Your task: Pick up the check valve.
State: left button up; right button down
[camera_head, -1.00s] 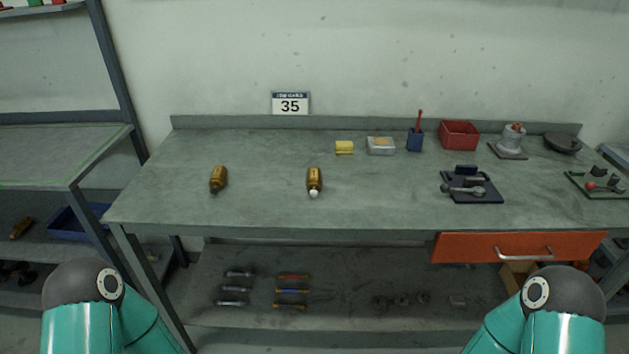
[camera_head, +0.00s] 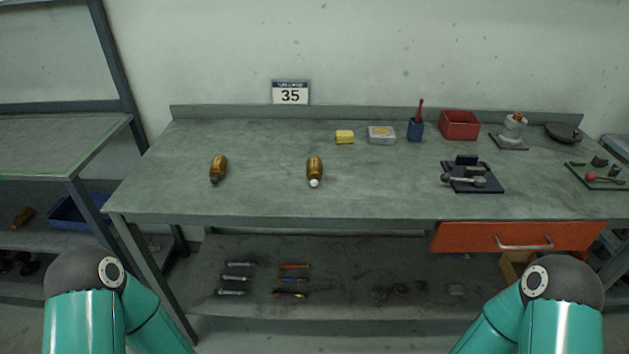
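Two brass-coloured, bottle-shaped parts lie apart on the grey-green workbench (camera_head: 400,200). The left one (camera_head: 218,168) has a dark end facing the front edge. The middle one (camera_head: 315,171) has a white end facing the front edge. I cannot tell from this view which part is the check valve. Only the upper links of my two arms show, at the bottom left and bottom right. Both of my grippers are out of view, and nothing of mine touches the objects on the bench.
At the back stand a yellow block (camera_head: 345,137), clear box (camera_head: 382,135), blue cup (camera_head: 415,130), red bin (camera_head: 460,125) and grey fitting (camera_head: 513,130). Dark tray (camera_head: 472,178) holds metal parts. An orange drawer (camera_head: 515,237) is under the bench. The bench's front middle is clear.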

aim_at(313, 166)
jog(key=u, duration=0.05)
jog(key=k, duration=0.45)
jog(key=z, duration=0.75)
jog(key=i, duration=0.9)
jog(key=u, duration=0.1)
